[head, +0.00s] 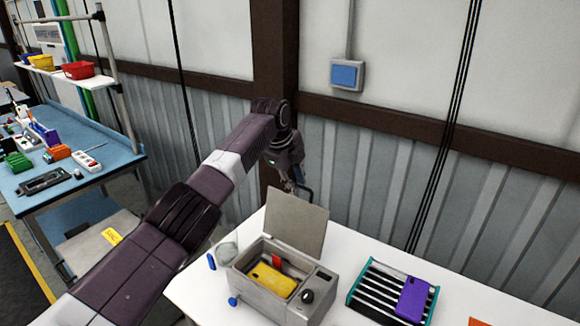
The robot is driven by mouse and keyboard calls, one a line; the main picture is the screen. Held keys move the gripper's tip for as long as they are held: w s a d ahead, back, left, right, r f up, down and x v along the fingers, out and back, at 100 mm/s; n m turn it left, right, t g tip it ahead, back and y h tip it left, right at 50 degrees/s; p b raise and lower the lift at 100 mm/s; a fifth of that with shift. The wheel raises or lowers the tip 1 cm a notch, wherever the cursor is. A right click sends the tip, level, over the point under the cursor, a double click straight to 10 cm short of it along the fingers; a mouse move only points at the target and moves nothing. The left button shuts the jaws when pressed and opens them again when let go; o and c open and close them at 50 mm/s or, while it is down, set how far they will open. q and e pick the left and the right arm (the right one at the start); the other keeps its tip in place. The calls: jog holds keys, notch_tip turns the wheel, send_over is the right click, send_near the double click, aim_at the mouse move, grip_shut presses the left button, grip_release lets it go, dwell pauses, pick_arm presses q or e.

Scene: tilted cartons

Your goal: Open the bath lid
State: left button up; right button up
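The bath (262,296) is a grey box on the white table, with a dark knob on its front right. Its lid (296,222) stands raised and tilted back at the rear edge, so the inside shows. A yellow item (272,280) and a small red piece (277,262) are in the bath. My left gripper (300,190) is above and just behind the lid's top edge. Its fingertips are small, dark and partly hidden by the lid; I cannot tell whether they touch it or how far apart they are. My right gripper is out of view.
A rack (362,304) with black and white slats and a purple item (412,297) sits right of the bath. A clear round container (227,251) stands left of it. The wall is close behind the table. A blue workbench (105,155) is at far left.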

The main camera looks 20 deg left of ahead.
pick_arm(q)
jog(key=v, duration=0.9)
